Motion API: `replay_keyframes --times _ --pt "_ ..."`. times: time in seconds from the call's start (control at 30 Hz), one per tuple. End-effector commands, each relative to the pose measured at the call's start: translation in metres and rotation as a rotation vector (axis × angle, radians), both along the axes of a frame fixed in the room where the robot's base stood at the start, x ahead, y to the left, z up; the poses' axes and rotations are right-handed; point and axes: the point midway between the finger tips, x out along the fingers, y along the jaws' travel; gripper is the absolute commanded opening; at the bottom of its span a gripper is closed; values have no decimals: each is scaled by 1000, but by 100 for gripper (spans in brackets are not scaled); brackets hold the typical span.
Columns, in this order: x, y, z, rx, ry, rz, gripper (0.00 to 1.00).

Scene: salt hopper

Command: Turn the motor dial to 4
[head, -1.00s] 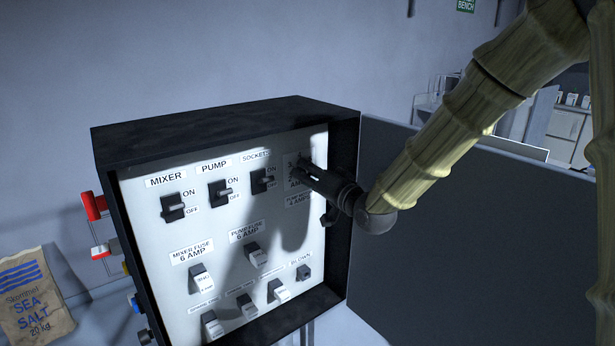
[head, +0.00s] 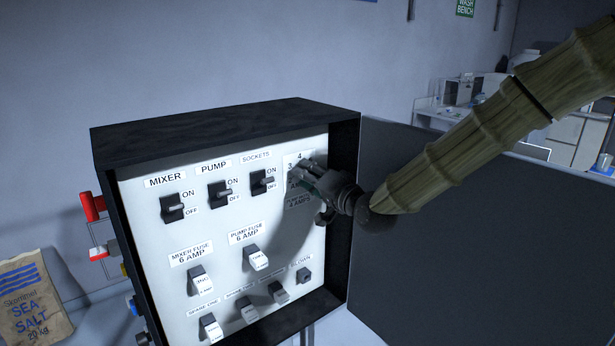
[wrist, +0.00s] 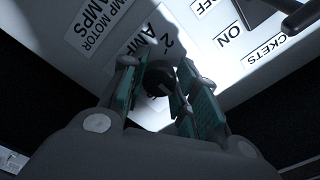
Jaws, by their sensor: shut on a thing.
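The motor dial is a small dark knob (wrist: 158,80) on a white plate at the upper right of the panel. In the head view the numbers 3 and 4 show on its plate (head: 299,156), and my gripper hides the knob. My gripper (head: 305,174) comes in from the right. In the wrist view the green-padded fingers of my gripper (wrist: 160,92) stand on both sides of the knob, shut on it. A 2 and part of "AMP" show beside it. I cannot tell which number the knob points to.
The panel sits in a black box (head: 225,125) with its door (head: 450,240) open to the right. Mixer (head: 173,207), pump (head: 220,193) and sockets (head: 263,181) switches stand left of the dial. Fuses fill the lower panel. A salt sack (head: 35,300) lies at lower left.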

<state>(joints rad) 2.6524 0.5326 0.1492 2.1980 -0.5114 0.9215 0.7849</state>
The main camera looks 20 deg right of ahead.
Motion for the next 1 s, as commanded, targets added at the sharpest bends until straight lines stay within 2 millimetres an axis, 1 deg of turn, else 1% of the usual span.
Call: replay_keyframes --times 0.13,0.17,0.2,0.27,0.57,0.67,0.77,0.83,1.0 --pt "0 -1 -1 -1 2 -1 6" --pt "0 -1 -1 -1 2 -1 34" --pt "0 -1 -1 -1 2 -1 41" --pt "0 0 -1 -2 1 -1 52" --pt "0 0 0 -1 0 0 52" --pt "-3 -2 0 -1 0 0 52" --pt "-12 -5 0 0 1 0 52" --pt "-21 -8 0 1 1 -1 52" --pt "-50 -19 0 2 0 -1 52"
